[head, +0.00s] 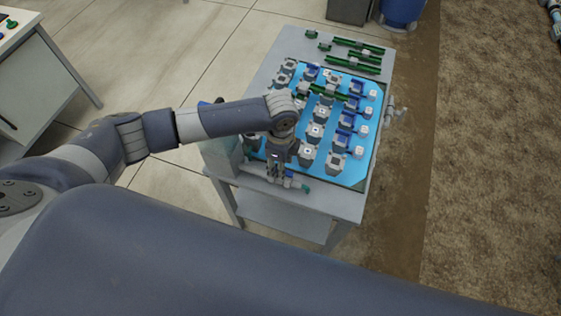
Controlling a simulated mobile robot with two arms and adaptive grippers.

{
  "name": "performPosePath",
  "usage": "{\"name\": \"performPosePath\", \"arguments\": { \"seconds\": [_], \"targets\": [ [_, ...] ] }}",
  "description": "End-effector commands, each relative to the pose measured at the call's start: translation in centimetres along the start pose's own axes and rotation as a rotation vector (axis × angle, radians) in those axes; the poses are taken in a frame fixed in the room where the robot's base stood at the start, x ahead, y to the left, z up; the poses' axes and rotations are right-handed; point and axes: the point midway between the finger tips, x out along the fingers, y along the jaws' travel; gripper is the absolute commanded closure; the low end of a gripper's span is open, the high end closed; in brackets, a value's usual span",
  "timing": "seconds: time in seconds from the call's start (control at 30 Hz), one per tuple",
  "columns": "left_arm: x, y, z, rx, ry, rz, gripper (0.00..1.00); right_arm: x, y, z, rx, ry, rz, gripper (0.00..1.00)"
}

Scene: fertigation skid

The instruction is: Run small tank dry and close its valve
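My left gripper (276,172) points down at the near edge of the grey bench. Its fingers are small and dark here, so I cannot tell whether they are open or shut. Just right of the fingers is a small fitting (294,184) with a blue part and a teal end, perhaps the valve; I cannot tell whether the gripper touches it. A pale, box-like vessel (222,156), possibly the small tank, stands at the bench's left near corner, partly hidden by my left arm. Its liquid level cannot be seen.
The bench (332,200) carries a bright blue tray (358,166) with several grey fittings, some with blue handles. Green bars (352,60) lie at the back. Another fitting (393,112) sticks out at the right edge. A blue barrel (402,12) stands behind. Brown ground lies right.

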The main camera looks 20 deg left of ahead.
Motion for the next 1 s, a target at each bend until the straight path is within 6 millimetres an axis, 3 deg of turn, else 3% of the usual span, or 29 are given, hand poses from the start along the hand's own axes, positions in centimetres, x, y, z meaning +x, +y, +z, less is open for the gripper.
{"name": "performPosePath", "arguments": {
  "seconds": [0.37, 1.0],
  "targets": [
    [0.2, 0.0, 0.0, 0.005, 0.001, 0.000, 0.60, 0.1, -0.3, -0.1, 0.000, 0.002, -0.003, 0.60],
    [4.5, 0.0, 0.0, 0.004, 0.001, -0.001, 0.60, 2.2, -0.3, 0.0, 0.001, 0.003, -0.003, 0.60]
  ]
}}
